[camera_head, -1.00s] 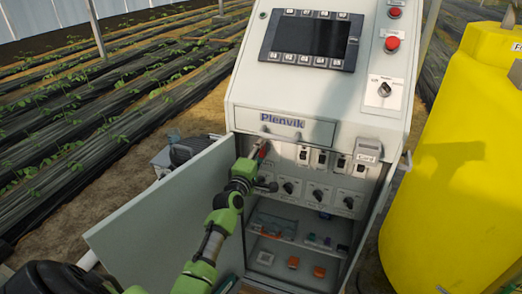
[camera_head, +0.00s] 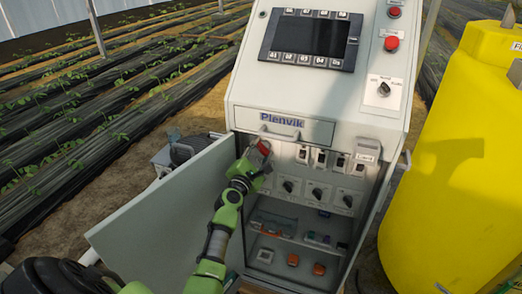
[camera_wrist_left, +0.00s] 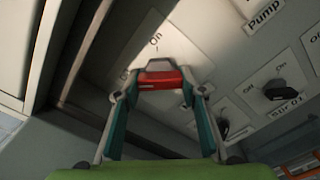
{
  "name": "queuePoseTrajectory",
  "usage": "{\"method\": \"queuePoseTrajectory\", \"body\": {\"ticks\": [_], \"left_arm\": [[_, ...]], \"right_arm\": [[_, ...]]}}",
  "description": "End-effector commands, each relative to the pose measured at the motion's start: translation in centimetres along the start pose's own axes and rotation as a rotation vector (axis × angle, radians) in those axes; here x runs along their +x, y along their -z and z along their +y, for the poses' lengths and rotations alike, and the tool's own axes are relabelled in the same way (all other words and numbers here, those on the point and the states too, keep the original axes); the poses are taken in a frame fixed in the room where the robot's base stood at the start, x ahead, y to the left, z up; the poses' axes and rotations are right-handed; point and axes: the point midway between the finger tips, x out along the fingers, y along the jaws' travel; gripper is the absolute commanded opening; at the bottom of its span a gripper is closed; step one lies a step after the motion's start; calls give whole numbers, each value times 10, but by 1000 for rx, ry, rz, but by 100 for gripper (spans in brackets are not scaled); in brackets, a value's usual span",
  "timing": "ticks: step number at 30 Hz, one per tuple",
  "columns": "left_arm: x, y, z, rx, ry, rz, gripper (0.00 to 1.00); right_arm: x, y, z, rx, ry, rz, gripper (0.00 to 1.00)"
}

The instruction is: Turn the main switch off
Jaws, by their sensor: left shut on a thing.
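The main switch has a red handle (camera_head: 264,148) at the upper left inside the open cabinet, on a light plate. In the left wrist view the red handle (camera_wrist_left: 160,78) sits between my fingertips, with a dark top edge. An "On" mark shows on the plate beyond it. My left gripper (camera_head: 258,158) reaches in from the left and is shut on this handle; it also shows in the left wrist view (camera_wrist_left: 160,90), one finger at each end of the handle. The handle's exact position against the marks is hard to read. My right gripper is not in view.
The grey cabinet door (camera_head: 165,205) stands open at the left, close beside my left arm. Several black rotary knobs (camera_head: 288,186) lie right of the switch; one (camera_wrist_left: 276,90) shows in the wrist view. A drawer handle (camera_head: 280,132) sits just above. A yellow tank (camera_head: 450,190) stands right.

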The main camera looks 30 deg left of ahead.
Motion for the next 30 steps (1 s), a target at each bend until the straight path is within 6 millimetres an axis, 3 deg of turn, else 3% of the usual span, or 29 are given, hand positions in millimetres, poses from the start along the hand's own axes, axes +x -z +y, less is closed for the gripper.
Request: {"method": "queuePoseTrajectory", "body": {"ticks": [19,20,21,30], "left_arm": [[0,0,-1,-49,2,0,16],[0,0,-1,-49,2,0,45],[0,0,-1,-49,2,0,55],[0,0,-1,-46,1,0,55]], "right_arm": [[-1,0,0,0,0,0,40],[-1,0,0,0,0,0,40],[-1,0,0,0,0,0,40],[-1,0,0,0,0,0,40]]}}
